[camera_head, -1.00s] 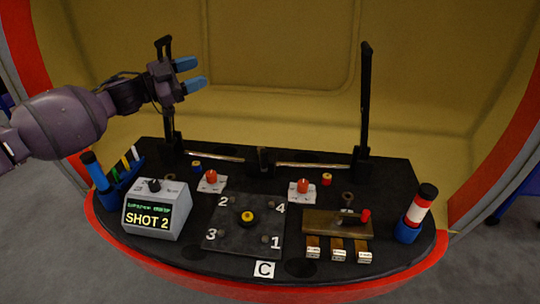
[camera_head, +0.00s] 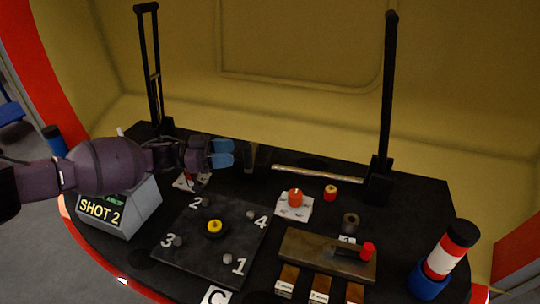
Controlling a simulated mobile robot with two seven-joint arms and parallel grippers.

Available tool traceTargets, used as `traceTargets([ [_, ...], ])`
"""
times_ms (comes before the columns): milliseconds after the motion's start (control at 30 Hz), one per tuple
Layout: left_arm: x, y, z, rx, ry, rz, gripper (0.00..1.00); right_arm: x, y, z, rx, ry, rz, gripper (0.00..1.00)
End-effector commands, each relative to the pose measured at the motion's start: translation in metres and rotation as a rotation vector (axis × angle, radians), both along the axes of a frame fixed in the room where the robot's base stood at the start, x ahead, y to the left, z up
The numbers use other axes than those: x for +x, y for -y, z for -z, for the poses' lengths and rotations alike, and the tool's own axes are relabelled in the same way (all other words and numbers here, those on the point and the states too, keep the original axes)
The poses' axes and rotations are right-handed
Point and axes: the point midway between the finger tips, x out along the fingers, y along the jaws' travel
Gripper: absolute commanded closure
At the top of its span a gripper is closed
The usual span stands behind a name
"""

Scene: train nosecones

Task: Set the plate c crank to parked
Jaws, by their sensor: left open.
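A dark square plate (camera_head: 190,262) numbered 1 to 4 lies on the black console, with a white C label (camera_head: 216,295) at its near edge. A yellow-topped knob (camera_head: 214,227) sits at its middle, with a small grey bolt by each number. To its right, a crank with a red knob (camera_head: 368,250) lies on a brown plate (camera_head: 300,246), its arm pointing right. I cannot tell which part is named the plate c crank. My left gripper (camera_head: 222,153) is open and empty, with blue fingertips above the console, beyond the numbered plate. My right gripper is out of view.
A grey box reading SHOT 2 (camera_head: 145,205) stands at the left. An orange-red button (camera_head: 295,197) is beyond the brown plate. A red-white cylinder (camera_head: 443,258) stands in a blue holder at the right. Tall black posts (camera_head: 387,95) rise at the back.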

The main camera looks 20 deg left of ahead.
Motion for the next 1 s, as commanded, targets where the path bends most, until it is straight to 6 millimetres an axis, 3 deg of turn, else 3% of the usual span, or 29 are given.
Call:
traceTargets([
  [167,0.003,0.007,0.003,-0.002,-0.004,0.001,0.49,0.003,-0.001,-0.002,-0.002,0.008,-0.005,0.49],
  [600,0.024,0.060,0.004,-0.002,-0.005,0.002,0.49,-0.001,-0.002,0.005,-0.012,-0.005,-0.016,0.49],
  [1000,0.028,0.070,0.002,0.000,-0.003,0.000,0.49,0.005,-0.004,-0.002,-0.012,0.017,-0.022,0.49],
])
